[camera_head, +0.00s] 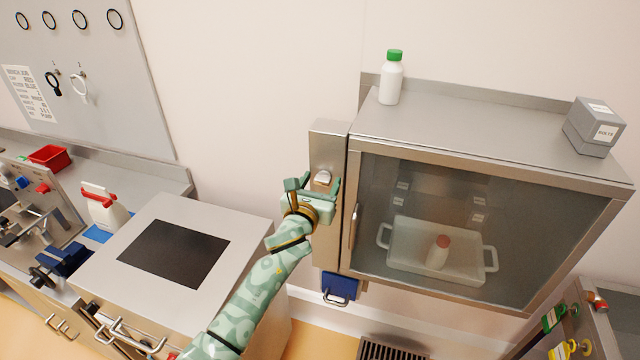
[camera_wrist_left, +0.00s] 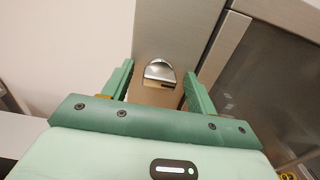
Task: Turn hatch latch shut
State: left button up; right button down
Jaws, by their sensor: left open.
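The hatch latch (camera_head: 323,178) is a small rounded silver knob on the metal panel (camera_head: 327,145) left of the glass-fronted cabinet (camera_head: 490,150). My left gripper (camera_head: 314,187) is open in front of that panel, with its fingers to either side of the latch. In the left wrist view the latch (camera_wrist_left: 160,72) sits between and just beyond the two green fingers (camera_wrist_left: 158,88). I cannot tell whether either finger touches it. The lower part of the panel is partly hidden by the gripper. My right gripper is out of view.
Inside the cabinet, a white tray (camera_head: 404,261) holds a red-capped bottle (camera_head: 438,254). A green-capped bottle (camera_head: 391,82) and a grey box (camera_head: 594,127) stand on top. A blue bin (camera_head: 340,288) hangs below the panel. A steel bench unit (camera_head: 240,225) stands at left.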

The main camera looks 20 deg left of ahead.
pick_arm(q)
jog(key=shift+c, duration=0.4)
jog(key=c, duration=0.9)
jog(key=shift+n, duration=0.3)
jog(key=n, duration=0.3)
jog(key=shift+n, duration=0.4)
jog(key=n, duration=0.4)
jog(key=shift+a+f+n, duration=0.1)
jog(key=shift+a+n, duration=0.05)
jog(key=shift+n, duration=0.15)
jog(key=n, duration=0.4)
jog(key=shift+n, duration=0.3)
jog(key=shift+f+n, duration=0.15)
jog(key=shift+n, duration=1.85)
